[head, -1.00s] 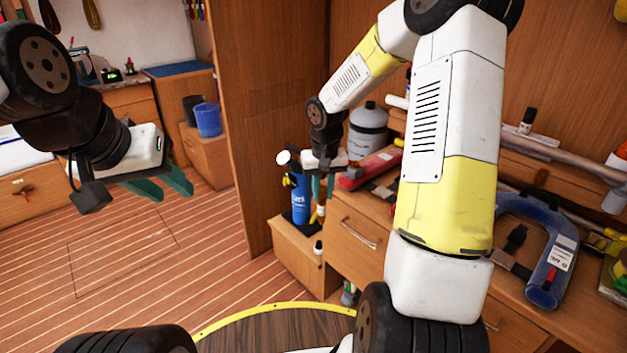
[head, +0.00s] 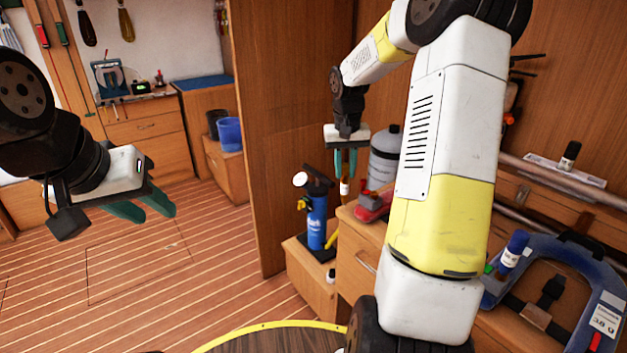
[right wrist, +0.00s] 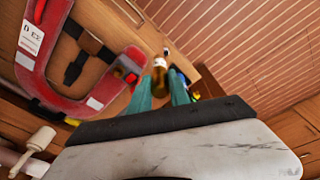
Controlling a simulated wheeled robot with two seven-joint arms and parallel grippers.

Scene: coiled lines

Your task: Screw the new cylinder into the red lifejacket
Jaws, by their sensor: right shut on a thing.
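My right gripper (head: 346,170) is shut on a small cylinder (head: 345,187) with a pale band, held upright in the air beside the bench. In the right wrist view the cylinder (right wrist: 174,76) looks amber with a pale end, between the teal fingers. The red lifejacket (right wrist: 45,80) is a horseshoe shape with a white label and dark straps, at the left of that view. In the head view only a red end of it (head: 370,208) shows on the bench; my right arm hides the rest. My left gripper (head: 142,208) is open and empty above the floor.
A blue lifejacket (head: 612,290) lies on the bench at right, with a blue bottle (head: 513,250) on it. A blue pump (head: 317,222) stands on a low shelf near the held cylinder. A grey canister (head: 384,153) stands behind. The floor at left is clear.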

